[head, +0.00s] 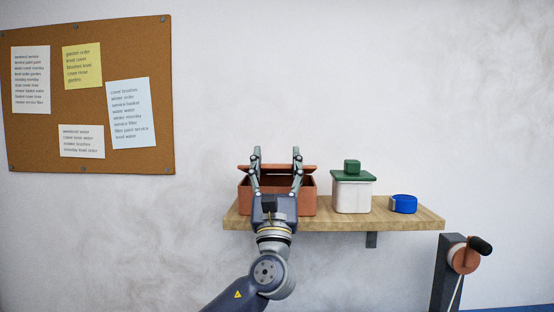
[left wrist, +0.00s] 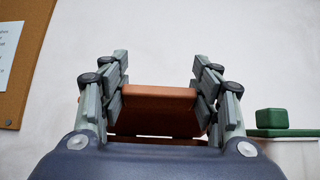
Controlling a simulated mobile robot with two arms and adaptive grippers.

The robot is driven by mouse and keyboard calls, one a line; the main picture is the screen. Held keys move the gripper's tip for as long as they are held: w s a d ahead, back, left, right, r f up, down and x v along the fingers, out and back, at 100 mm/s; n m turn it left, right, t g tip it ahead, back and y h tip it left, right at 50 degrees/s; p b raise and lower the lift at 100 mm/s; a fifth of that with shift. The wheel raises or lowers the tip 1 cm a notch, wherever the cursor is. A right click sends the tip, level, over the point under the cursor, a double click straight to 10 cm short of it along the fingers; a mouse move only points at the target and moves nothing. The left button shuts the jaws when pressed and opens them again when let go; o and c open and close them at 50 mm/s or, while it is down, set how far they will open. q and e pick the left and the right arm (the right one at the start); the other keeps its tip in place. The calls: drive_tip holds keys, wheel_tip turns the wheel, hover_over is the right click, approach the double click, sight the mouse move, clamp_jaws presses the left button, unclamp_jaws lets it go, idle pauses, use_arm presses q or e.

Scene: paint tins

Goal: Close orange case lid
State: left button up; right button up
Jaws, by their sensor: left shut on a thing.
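The orange case (head: 308,196) stands at the left end of a wooden wall shelf. Its orange lid (head: 277,168) shows as a strip above the case body, with a dark gap below it, so it looks partly raised. My left gripper (head: 276,156) is in front of the case, fingers pointing up, one on each side of the lid's middle. In the left wrist view the lid (left wrist: 160,92) lies between the two fingers and they are shut on it. My wrist hides the middle of the case front. My right gripper is not in view.
On the wooden shelf (head: 425,217), a white tin with a green lid (head: 352,193) stands right of the case, then a blue round item (head: 404,204). A crank on a dark post (head: 463,256) is at lower right. A cork board (head: 150,60) hangs at left.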

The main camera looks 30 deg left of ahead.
use_arm(q)
drive_tip(key=shift+s+d+f+b, duration=0.1)
drive_tip(key=shift+f+b, duration=0.3)
drive_tip(key=shift+f, duration=0.5)
drive_tip(key=shift+s+d+f+b, duration=0.1)
drive_tip(key=shift+f+b, duration=0.25)
drive_tip(key=shift+f, duration=0.5)
drive_tip(key=o, duration=1.5)
drive_tip(key=shift+o, duration=0.2)
drive_tip(key=v, duration=0.7)
drive_tip(key=shift+s+f, duration=0.2)
